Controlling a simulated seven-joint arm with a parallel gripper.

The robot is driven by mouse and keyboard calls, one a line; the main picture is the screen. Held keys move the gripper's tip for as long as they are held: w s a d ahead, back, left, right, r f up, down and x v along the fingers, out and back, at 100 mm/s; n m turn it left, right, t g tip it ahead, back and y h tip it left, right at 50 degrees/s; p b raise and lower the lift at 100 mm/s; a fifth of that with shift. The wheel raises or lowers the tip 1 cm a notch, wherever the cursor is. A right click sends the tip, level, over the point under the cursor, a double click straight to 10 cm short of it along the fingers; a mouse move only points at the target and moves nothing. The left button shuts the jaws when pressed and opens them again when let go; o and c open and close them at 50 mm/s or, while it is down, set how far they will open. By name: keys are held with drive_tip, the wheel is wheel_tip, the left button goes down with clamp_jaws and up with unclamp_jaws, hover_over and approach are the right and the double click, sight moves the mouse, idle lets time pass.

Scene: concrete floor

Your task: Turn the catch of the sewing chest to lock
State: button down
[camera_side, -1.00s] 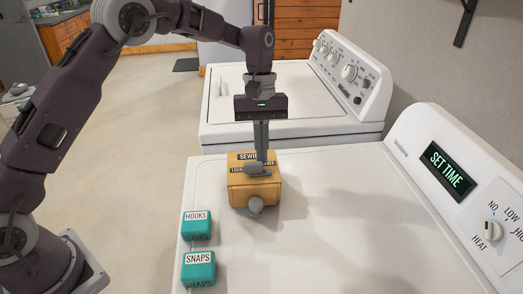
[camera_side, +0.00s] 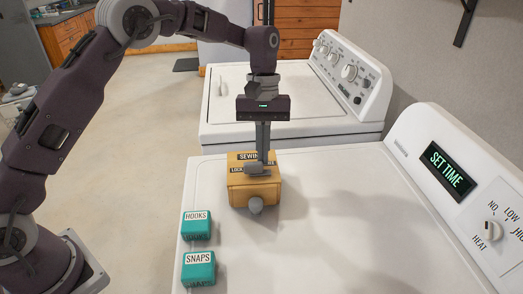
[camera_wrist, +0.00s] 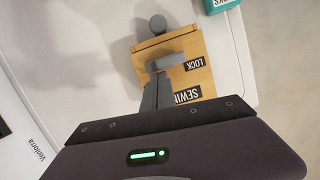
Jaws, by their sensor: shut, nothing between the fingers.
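The sewing chest (camera_side: 240,193) is a small yellow-brown box with a round grey knob (camera_side: 256,206) on its front, standing on the white appliance top. Its top carries a "SEWING" label and a "LOCK" label; another label at the right is mostly hidden by my fingers. The grey catch (camera_side: 254,169) lies on top of the chest; it also shows in the wrist view (camera_wrist: 170,62), where its bar points towards the LOCK label (camera_wrist: 194,64). My gripper (camera_side: 263,160) points down, shut and empty, with its fingertips at the catch. I cannot tell whether they touch it.
Two teal boxes, labelled HOOKS (camera_side: 196,228) and SNAPS (camera_side: 199,271), stand at the left front edge of the white appliance top (camera_side: 340,230). The top right of the chest is clear. A control panel (camera_side: 465,185) rises at the right.

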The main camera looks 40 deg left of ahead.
sight(261, 164)
drive_tip(key=shift+d+m, duration=0.15)
drive_tip(key=shift+m, duration=0.25)
drive_tip(key=shift+d+m+y, duration=0.3)
drive_tip(key=shift+d+m, duration=0.1)
drive_tip(key=shift+m, duration=0.8)
drive_tip(key=m, duration=0.2)
drive_tip(key=d+m, duration=0.1)
drive_tip(key=shift+s+m+g+y, duration=0.3)
drive_tip(key=shift+s+m+y, duration=0.05)
drive_tip(key=shift+m+y, duration=0.05)
drive_tip(key=m, duration=0.2)
drive_tip(key=s+d+m+y, duration=0.1)
drive_tip(key=m, duration=0.2)
drive_tip(key=s+m, duration=0.1)
drive_tip(key=m, duration=0.1)
drive_tip(key=shift+d+m+y, duration=0.2)
drive_tip(key=shift+m+y, duration=0.1)
drive_tip(key=shift+y, duration=0.1)
drive_tip(key=shift+w, duration=0.1)
drive_tip(key=shift+a, duration=0.9)
